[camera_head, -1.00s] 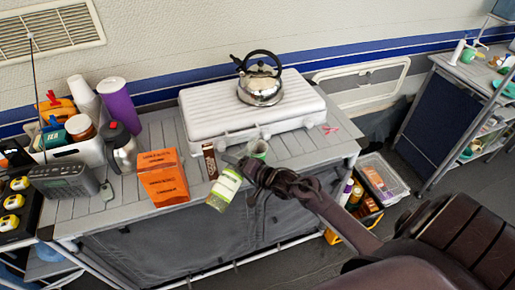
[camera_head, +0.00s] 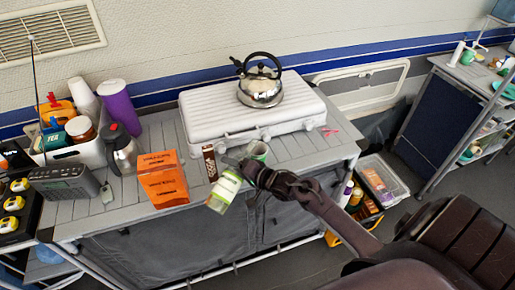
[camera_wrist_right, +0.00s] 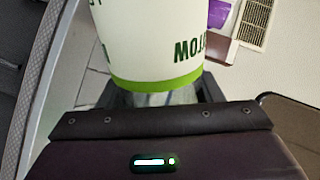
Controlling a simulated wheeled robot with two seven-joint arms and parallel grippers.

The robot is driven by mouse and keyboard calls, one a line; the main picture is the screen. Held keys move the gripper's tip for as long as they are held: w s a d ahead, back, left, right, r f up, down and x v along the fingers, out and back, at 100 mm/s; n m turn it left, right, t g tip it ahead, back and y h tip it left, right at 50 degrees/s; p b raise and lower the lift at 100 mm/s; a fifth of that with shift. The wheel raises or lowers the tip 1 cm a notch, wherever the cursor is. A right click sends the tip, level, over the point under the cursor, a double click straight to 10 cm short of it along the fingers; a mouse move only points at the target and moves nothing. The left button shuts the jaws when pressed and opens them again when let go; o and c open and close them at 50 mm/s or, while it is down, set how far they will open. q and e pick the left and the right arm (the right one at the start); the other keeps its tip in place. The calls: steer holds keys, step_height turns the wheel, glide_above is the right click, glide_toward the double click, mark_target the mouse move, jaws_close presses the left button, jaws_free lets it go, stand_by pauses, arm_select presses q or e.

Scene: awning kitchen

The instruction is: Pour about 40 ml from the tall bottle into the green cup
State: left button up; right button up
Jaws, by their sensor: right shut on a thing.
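The tall bottle (camera_head: 226,188), with a white and green label, is tilted in front of the table's front edge. One end points down to the left and the other up to the right. My right gripper (camera_head: 250,170) is shut on it. In the right wrist view the bottle's label (camera_wrist_right: 150,45) fills the top middle, with clear glass below its green band between the jaws. The bottle's mouth and any flow are not clear. My left gripper is not in view.
A white case (camera_head: 215,110) bearing a steel kettle (camera_head: 261,85) lies behind. Bare slats (camera_head: 315,155) lie right of the cup.

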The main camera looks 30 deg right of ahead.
stand_by(0.7)
steer(key=shift+w+d+r+n, duration=0.25)
steer(key=shift+d+n, duration=0.15)
steer(key=shift+n, duration=0.3)
steer(key=d+r+n+p, duration=0.1)
steer(key=r+n, duration=0.1)
steer(key=w+d+r+n+t+h, duration=0.1)
steer(key=shift+w+d+r+n+t+p, duration=0.1)
steer(key=shift+d+r+n+t+p, duration=0.1)
steer(key=shift+r+n+t+p, duration=0.15)
steer(key=shift+d+r+n+h, duration=0.1)
steer(key=shift+r+n+h, duration=0.3)
steer(key=shift+n, duration=0.65)
steer(key=shift+w+r+n+t+b, duration=0.15)
steer(key=shift+n+t+b, duration=0.2)
steer(key=shift+n, duration=0.25)
steer(key=shift+d+r+n+t, duration=0.3)
steer(key=shift+r+n, duration=0.4)
steer(key=shift+n, duration=0.3)
step_height(320, 180, up, 8)
steer(key=n+p, duration=0.1)
steer(key=p, duration=0.4)
steer(key=shift+w+d+n, duration=0.25)
steer(key=shift+n, duration=0.15)
